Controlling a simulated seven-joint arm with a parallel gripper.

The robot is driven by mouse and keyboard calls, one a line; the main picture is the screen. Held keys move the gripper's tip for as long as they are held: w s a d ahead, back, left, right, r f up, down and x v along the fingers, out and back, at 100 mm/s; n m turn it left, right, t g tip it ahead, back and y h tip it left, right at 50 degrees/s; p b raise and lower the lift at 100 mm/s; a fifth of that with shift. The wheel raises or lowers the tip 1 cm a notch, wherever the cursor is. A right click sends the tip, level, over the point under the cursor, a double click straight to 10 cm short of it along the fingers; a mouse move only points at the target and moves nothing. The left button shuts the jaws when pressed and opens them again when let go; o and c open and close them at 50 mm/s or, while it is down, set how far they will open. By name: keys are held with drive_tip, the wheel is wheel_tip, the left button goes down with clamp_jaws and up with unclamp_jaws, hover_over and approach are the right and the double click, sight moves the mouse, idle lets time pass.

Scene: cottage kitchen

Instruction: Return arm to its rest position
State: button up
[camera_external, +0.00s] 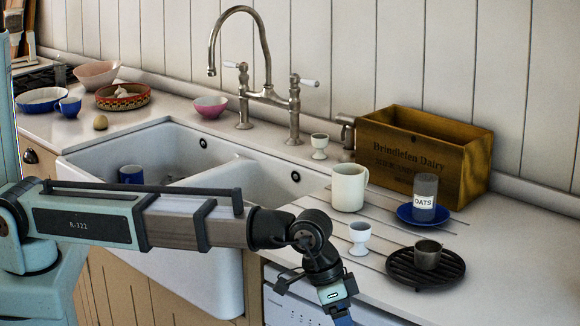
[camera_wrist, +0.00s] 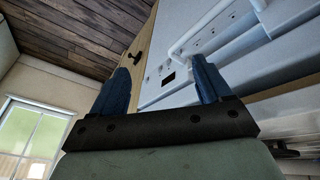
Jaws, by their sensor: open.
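My gripper (camera_wrist: 162,80) shows in the wrist view with its two blue fingers spread apart and nothing between them. In the external view my arm stretches from the left across the front of the sink. Its wrist bends down at the counter's front edge, and only part of the gripper shows at the bottom of the picture. The wrist view looks past the fingers at the white dishwasher front, a wooden cabinet door with a dark knob, and the plank floor.
The white sink (camera_external: 95,165) lies behind my arm. Near my wrist stand an egg cup (camera_external: 360,238), a cream mug (camera_external: 349,187), a black trivet (camera_external: 400,273) with a metal cup (camera_external: 428,254), and an oats jar (camera_external: 425,190) on a blue saucer (camera_external: 403,213). A wooden crate (camera_external: 385,150) stands behind.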

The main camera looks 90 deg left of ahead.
drive_tip(key=s+a+f+g, duration=0.1)
drive_tip(key=s+a+f, duration=0.4)
drive_tip(key=f, duration=0.5)
drive_tip(key=s+a+f+g+y, duration=0.1)
drive_tip(key=s+a+f+g, duration=0.1)
drive_tip(key=s+f, duration=0.6)
drive_tip(key=s+a+f+g, duration=0.1)
drive_tip(key=s+a+f, duration=0.3)
drive_tip(key=f, duration=0.9)
drive_tip(key=s+a+f+g, duration=0.2)
drive_tip(key=s+a+f, duration=0.2)
drive_tip(key=s, duration=0.6)
drive_tip(key=s+a+f+g, duration=0.2)
drive_tip(key=s+a+f, duration=0.3)
drive_tip(key=s, duration=0.6)
drive_tip(key=s+a+f+g, duration=0.2)
drive_tip(key=s+a+f, duration=0.2)
drive_tip(key=s, duration=0.7)
drive_tip(key=shift+a+f+y, duration=0.15)
drive_tip(key=shift+a+y, duration=0.25)
drive_tip(key=shift+a, duration=0.2)
drive_tip(key=shift+s, duration=0.1)
